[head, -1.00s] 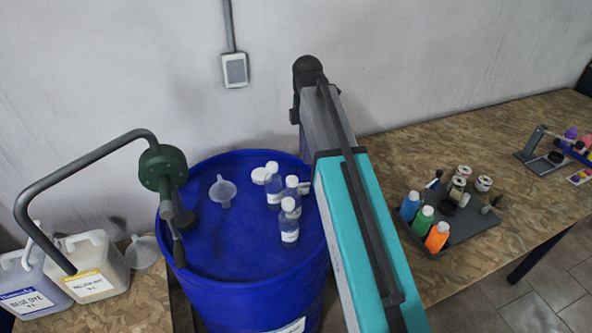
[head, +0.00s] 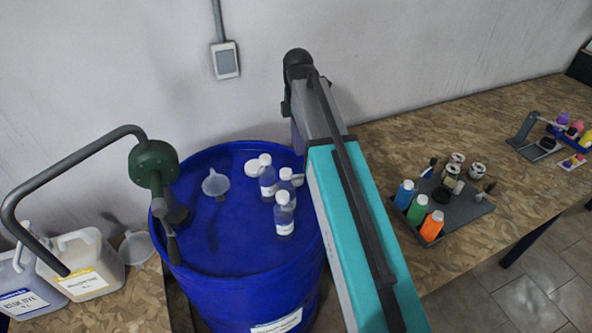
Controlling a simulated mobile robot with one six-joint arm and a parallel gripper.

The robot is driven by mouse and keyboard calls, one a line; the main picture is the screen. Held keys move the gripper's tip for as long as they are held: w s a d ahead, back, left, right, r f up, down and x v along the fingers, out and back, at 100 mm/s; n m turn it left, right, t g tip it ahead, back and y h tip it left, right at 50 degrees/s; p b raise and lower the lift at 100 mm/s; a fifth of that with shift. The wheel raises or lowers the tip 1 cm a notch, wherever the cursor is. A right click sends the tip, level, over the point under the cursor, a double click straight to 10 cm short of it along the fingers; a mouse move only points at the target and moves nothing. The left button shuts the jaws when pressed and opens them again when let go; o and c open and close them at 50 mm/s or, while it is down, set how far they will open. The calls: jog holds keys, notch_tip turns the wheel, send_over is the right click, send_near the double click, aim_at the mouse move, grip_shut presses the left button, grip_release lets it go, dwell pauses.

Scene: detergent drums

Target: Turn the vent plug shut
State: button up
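The blue drum (head: 225,252) stands against the wall, left of my arm. A green hand pump (head: 153,163) with a bent grey pipe is fitted at its left rim. On the lid are a translucent funnel (head: 215,183), several small clear bottles (head: 284,213) with white caps, and a white round piece (head: 252,167) lying behind them. I cannot pick out the vent plug for certain. My teal and grey arm crosses the right part of the drum and hides some of its rim. My gripper is not visible.
Two jugs (head: 84,266) and a funnel (head: 137,248) stand on the left bench. On the right bench (head: 462,128), a grey tray (head: 462,218) holds blue, green and orange bottles and small jars. A wall switch box (head: 225,60) hangs above the drum.

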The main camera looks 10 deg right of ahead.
aim_at(297, 175)
jog(key=shift+f+p, duration=1.85)
jog(key=shift+f, duration=4.2)
jog(key=shift+c, duration=0.2)
grip_shut()
